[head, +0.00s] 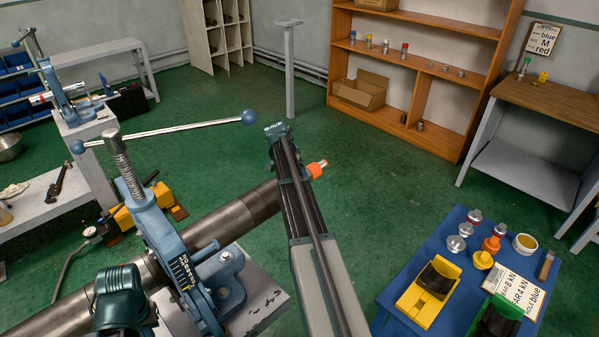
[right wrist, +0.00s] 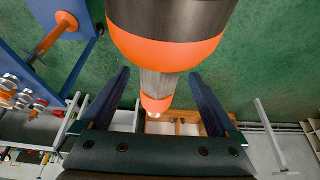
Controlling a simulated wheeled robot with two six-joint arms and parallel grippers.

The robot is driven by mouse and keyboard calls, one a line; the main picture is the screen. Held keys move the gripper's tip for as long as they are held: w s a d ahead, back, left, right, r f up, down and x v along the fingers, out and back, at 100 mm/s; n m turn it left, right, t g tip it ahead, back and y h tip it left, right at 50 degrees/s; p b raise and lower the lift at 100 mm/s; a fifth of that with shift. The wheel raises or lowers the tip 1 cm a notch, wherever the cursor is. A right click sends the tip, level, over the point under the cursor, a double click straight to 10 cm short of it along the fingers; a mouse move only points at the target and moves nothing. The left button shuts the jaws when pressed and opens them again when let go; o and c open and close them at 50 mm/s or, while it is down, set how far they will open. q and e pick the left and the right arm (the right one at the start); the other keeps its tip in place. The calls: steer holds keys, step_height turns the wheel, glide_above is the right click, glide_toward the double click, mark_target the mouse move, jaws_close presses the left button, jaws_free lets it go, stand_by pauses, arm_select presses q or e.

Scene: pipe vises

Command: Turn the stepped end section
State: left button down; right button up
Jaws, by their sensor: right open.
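A long dark steel pipe (head: 235,220) lies through a blue pipe vise (head: 165,235). Its stepped end section (head: 318,168) shows an orange tip right of my right arm; the arm hides much of that end. In the right wrist view the pipe end has an orange band (right wrist: 165,50), then a narrower grey section (right wrist: 160,84) with an orange tip (right wrist: 155,104). My right gripper (right wrist: 158,77) is open, one dark finger on each side of the narrow section, with gaps showing. My left gripper's fingers are not seen; a dark teal part of mine stands at lower left.
A vise handle bar (head: 170,130) with blue ball ends stretches above the pipe. A blue table (head: 395,290) at lower right bears yellow and green cradles and several small parts. An orange shelf (head: 420,70) stands behind. Green floor is free between.

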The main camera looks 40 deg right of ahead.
steer(key=p+v, duration=0.8)
steer(key=v, duration=0.1)
steer(key=shift+a+r, duration=0.15)
steer(key=shift+r, duration=0.2)
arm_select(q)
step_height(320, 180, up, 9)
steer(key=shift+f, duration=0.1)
arm_select(e)
steer(key=shift+s+f, duration=0.1)
